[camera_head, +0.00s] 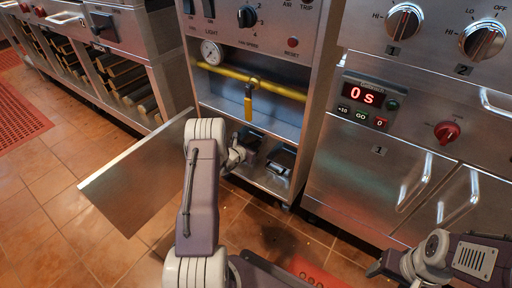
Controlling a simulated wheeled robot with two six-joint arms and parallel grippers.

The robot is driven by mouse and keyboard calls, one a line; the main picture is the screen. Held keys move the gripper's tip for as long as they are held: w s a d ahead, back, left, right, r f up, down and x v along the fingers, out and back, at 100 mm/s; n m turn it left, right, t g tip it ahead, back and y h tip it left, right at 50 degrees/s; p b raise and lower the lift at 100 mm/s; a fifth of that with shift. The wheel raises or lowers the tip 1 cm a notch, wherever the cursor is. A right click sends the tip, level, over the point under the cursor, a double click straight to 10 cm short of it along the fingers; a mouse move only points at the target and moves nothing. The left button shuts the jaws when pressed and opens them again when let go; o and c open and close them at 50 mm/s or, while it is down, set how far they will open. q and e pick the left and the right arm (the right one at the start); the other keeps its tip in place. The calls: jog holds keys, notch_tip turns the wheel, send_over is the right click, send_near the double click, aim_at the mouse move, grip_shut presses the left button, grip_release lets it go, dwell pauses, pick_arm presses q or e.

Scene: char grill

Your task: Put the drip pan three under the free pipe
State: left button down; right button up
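The open fryer cabinet (218,106) is in the upper middle of the head view. A yellow gas pipe (282,89) with a yellow valve handle (248,104) crosses it. Low in the cabinet are two dark angular pieces, a left one (253,139) and a right one (283,158); I cannot tell whether either is a pipe or a pan. No drip pan can be clearly made out. My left gripper (238,156) is at the cabinet's lower opening, beside the left dark piece, its fingers too small and hidden to read. My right gripper (377,268) is low at the right, partly cut off.
An open metal door (137,178) stands left of my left arm. A closed two-door unit (352,178) with a red "0 s" display (363,94) is at right. A red mat (312,273) lies on the tiled floor. Open shelves (122,80) are at far left.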

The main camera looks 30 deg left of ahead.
pick_arm(q)
jog(key=c, duration=1.7)
grip_release()
jog(key=shift+f, duration=0.1)
jog(key=p+v, duration=0.2)
jog(key=r+p+v, duration=0.1)
jog(key=p+v, duration=0.2)
jog(key=shift+r, duration=0.2)
jog(key=p+v, duration=0.1)
jog(key=v, duration=0.1)
jog(key=p+v, duration=0.1)
jog(key=v, duration=0.1)
jog(key=f+p+v, duration=0.1)
jog(key=v, duration=0.1)
jog(key=shift+s+r+p, duration=0.1)
jog(key=shift+s+p, duration=0.25)
jog(key=shift+s, duration=0.15)
